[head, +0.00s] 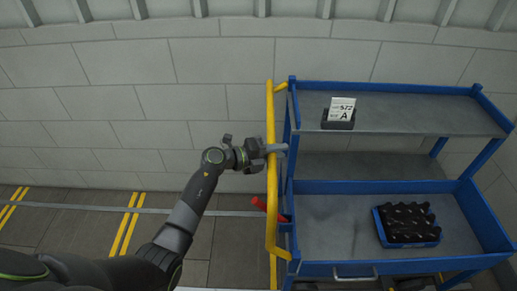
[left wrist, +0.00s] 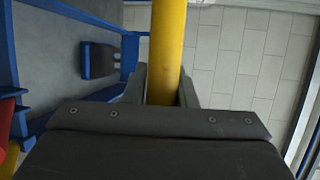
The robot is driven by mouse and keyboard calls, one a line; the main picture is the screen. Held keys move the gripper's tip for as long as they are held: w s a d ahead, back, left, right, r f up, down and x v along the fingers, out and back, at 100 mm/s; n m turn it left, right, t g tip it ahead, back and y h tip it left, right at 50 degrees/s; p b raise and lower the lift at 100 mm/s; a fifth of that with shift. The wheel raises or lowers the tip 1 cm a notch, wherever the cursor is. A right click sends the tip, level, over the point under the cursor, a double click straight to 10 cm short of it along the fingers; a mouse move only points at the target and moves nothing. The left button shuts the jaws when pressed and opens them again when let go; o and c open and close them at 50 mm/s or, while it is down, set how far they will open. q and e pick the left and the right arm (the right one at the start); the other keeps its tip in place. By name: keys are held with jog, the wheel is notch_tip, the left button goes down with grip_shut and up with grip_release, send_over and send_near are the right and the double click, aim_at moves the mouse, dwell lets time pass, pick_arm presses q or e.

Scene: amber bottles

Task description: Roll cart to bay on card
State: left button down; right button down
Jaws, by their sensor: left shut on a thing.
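A blue cart (head: 375,268) with grey shelves stands against the wall on the right in the head view. Its yellow push handle (head: 271,220) is a tall bar on the cart's left end. My left gripper (head: 272,150) is shut on this handle; the yellow bar (left wrist: 167,50) runs between the fingers in the left wrist view. A card (head: 342,108) in a dark holder on the top shelf reads "572" and "A"; its smaller line is too small to read. My right gripper is not in view.
A blue tray (head: 410,242) with dark bottles sits on the cart's lower shelf. A red lever (head: 262,204) sticks out by the handle. Yellow double floor lines (head: 126,226) mark the open floor at the left. A block wall (head: 110,90) stands behind.

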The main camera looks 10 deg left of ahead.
pick_arm(q)
jog(key=w+d, duration=0.1)
jog(key=d, duration=0.6)
jog(key=shift+w+d+p, duration=0.2)
jog(key=shift+w+p, duration=0.2)
jog(key=shift+f, duration=0.1)
jog(key=c, duration=1.2)
grip_release()
jog(key=shift+a, duration=0.1)
jog(key=b+v, duration=0.2)
jog(key=v, duration=1.5)
jog(key=shift+s, duration=0.15)
